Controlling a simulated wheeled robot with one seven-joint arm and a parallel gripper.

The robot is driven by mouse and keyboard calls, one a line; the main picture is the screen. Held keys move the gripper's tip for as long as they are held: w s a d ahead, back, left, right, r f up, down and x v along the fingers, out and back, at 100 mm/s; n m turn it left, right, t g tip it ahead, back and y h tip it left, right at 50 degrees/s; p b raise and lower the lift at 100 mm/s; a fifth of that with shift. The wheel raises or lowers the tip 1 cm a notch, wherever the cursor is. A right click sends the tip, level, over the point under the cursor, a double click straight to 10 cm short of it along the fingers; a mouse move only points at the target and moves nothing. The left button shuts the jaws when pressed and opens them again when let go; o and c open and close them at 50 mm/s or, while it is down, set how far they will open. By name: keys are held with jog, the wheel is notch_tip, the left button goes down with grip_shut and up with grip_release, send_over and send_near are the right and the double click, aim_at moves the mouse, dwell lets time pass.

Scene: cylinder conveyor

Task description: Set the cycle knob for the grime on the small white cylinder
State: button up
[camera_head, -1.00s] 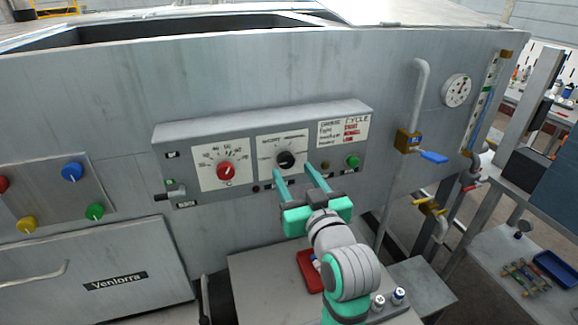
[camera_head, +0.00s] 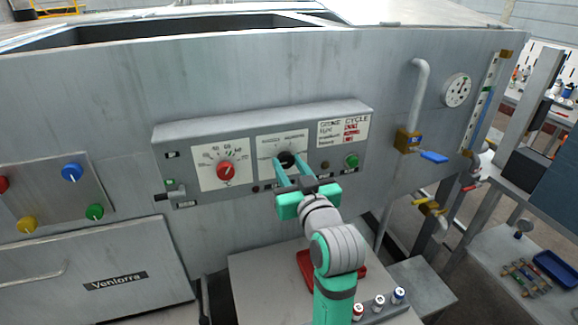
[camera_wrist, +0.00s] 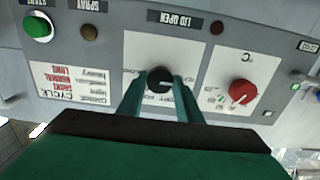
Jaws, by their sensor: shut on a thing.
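The black cycle knob (camera_head: 287,159) sits on a white dial plate (camera_head: 266,148) in the middle of the control panel. My gripper (camera_head: 292,174) reaches up to it from below, and its two teal fingers are shut on the knob, one on each side. In the wrist view the knob (camera_wrist: 160,80) stands between the fingertips (camera_wrist: 160,84). The dial's small markings are too blurred to read. Several small cylinders stand on the grey stand at the bottom, among them a white one (camera_head: 398,295); grime on them cannot be told at this size.
A red temperature knob (camera_head: 226,171) is left of the cycle dial. A green button (camera_head: 352,160) and a grime-cycle chart (camera_head: 343,131) are to the right. A red tray (camera_head: 305,262) lies below, partly behind my arm. A pipe with a blue-handled valve (camera_head: 433,157) stands farther right.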

jog(key=shift+m, duration=0.3)
jog(key=m, duration=1.1)
dwell(0.5)
jog(key=o, duration=1)
jog(key=shift+o, duration=0.2)
jog(key=shift+s, duration=0.1)
